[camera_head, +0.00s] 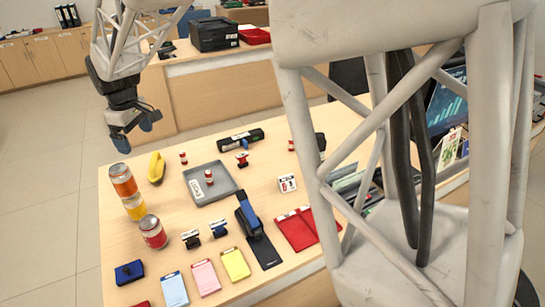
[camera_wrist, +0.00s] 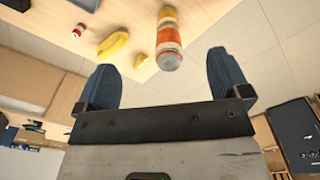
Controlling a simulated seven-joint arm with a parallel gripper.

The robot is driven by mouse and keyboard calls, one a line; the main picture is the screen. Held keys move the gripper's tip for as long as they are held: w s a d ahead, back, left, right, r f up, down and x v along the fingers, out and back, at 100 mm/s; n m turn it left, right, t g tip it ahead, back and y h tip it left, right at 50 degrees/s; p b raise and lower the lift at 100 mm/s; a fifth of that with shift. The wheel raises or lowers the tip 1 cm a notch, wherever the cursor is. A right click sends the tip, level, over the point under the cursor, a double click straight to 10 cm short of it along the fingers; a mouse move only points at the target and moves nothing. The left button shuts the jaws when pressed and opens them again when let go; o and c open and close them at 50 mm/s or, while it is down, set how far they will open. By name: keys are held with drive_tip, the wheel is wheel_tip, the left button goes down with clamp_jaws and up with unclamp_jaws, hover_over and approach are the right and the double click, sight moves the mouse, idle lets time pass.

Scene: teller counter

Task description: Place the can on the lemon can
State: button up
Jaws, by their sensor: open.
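An orange can (camera_head: 122,180) with a silver top stands on a yellow can (camera_head: 134,207), likely the lemon can, at the counter's left edge. The stack looks upright. A red can (camera_head: 153,231) stands separately in front of it. My gripper (camera_head: 136,131) is open and empty, above and behind the stack. In the wrist view, the orange can (camera_wrist: 168,38) appears beyond the open fingers, apart from them. The yellow can's lower part is hard to make out there.
A banana (camera_head: 156,167) lies just right of the stack. A grey tray (camera_head: 227,189) holds a small red-topped stamp. A blue box (camera_head: 129,272) sits front left. Floor lies left of the counter.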

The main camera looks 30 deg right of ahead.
drive_tip(key=s+d+r+m+t, duration=0.1)
drive_tip(key=s+d+r+m, duration=0.2)
drive_tip(key=s+d, duration=0.55)
drive_tip(key=s+d+r+m, duration=0.25)
drive_tip(key=s+d, duration=0.25)
drive_tip(key=s, duration=0.6)
drive_tip(key=s+d+f+m, duration=0.2)
drive_tip(key=s+d, duration=0.1)
drive_tip(key=s, duration=0.6)
drive_tip(key=s+d+f+m+t, duration=0.1)
drive_tip(key=s+d+m, duration=0.1)
drive_tip(key=s, duration=0.7)
drive_tip(key=shift+d+f, duration=0.35)
drive_tip(key=shift+d, duration=0.05)
